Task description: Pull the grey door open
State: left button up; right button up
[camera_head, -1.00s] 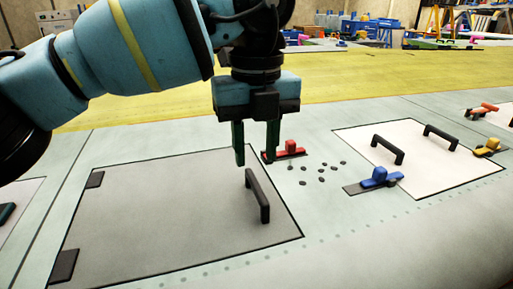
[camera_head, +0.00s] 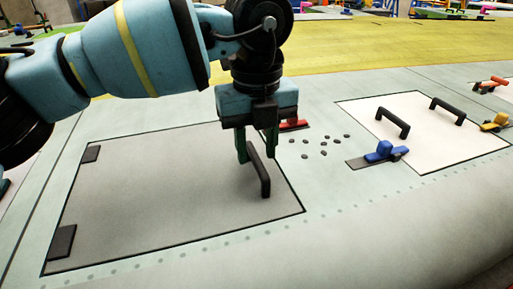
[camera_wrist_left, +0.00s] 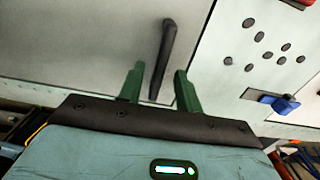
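The grey door (camera_head: 150,195) lies shut, flush in the pale wing panel, with two dark hinges at its left edge. Its black bar handle (camera_head: 262,174) stands near the right edge and also shows in the left wrist view (camera_wrist_left: 164,55). My left gripper (camera_head: 257,158) points down at the far end of the handle. In the left wrist view its green fingers (camera_wrist_left: 158,85) are open, with the near part of the handle appearing between their tips. I cannot tell whether they touch it. My right gripper is not in view.
A red latch (camera_head: 293,125) sits just behind the gripper, and several dark plugs (camera_head: 322,143) lie to its right. A blue latch (camera_head: 384,152) and a white panel (camera_head: 440,130) with two black handles are further right. A yellow latch (camera_head: 496,122) sits beyond.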

pick_arm(q)
jog(key=shift+f, duration=0.45)
jog(key=shift+c, duration=0.2)
grip_shut()
jog(key=shift+r, duration=0.1)
